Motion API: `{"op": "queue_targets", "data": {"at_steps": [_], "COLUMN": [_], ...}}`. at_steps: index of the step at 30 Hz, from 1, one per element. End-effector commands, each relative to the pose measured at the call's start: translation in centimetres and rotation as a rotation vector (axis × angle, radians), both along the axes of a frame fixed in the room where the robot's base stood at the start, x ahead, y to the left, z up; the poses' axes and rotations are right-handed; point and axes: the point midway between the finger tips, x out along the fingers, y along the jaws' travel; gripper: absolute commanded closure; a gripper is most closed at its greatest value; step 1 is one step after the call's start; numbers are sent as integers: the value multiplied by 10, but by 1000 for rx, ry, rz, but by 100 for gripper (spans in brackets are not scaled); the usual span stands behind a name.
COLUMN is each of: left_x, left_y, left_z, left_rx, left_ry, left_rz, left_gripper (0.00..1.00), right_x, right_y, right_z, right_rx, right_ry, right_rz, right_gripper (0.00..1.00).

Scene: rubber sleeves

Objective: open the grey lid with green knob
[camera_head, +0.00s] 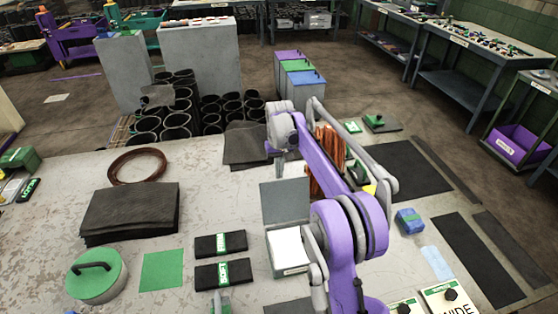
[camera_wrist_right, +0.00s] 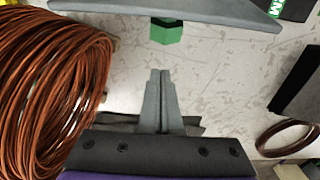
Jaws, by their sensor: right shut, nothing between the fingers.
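The grey lid (camera_head: 286,201) stands raised at the back of a small box (camera_head: 290,268) on the table, with white contents showing in the open box. In the right wrist view the lid (camera_wrist_right: 190,10) crosses the top, with its green knob (camera_wrist_right: 166,31) on the side facing me. The knob is hidden in the head view. My right gripper (camera_head: 281,155) is beyond the lid. In the right wrist view its fingers (camera_wrist_right: 163,73) are shut and empty, apart from the knob.
A copper wire coil (camera_head: 328,160) stands close to the right arm; it also fills the left of the wrist view (camera_wrist_right: 45,85). Black sheets (camera_head: 130,210), a brown ring (camera_head: 137,166) and a round green lid (camera_head: 95,275) lie to the left. Bare table lies between them.

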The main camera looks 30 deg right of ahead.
Motion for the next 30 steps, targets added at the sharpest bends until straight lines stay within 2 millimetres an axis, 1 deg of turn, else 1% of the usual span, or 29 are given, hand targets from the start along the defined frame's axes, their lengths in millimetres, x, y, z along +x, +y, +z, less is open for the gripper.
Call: {"op": "queue_targets", "data": {"at_steps": [1,7,12,23,30], "left_x": [1,2,2,2,-1], "left_y": [0,0,0,0,0], "left_z": [2,4,5,4,-2], "left_rx": [0,0,0,0,0], "left_ry": [-2,-3,-4,-3,2], "left_rz": [0,0,0,0,0], "left_gripper": [50,50,50,50,50], "right_x": [-9,-27,-33,-34,-49], "right_y": [2,7,8,8,12], "right_z": [8,14,16,16,23], "right_rx": [0,0,0,-2,-22], "right_ry": [-1,-2,-2,-7,-93], "right_rz": [0,0,0,0,0], "right_gripper": [100,100,100,100,100]}}
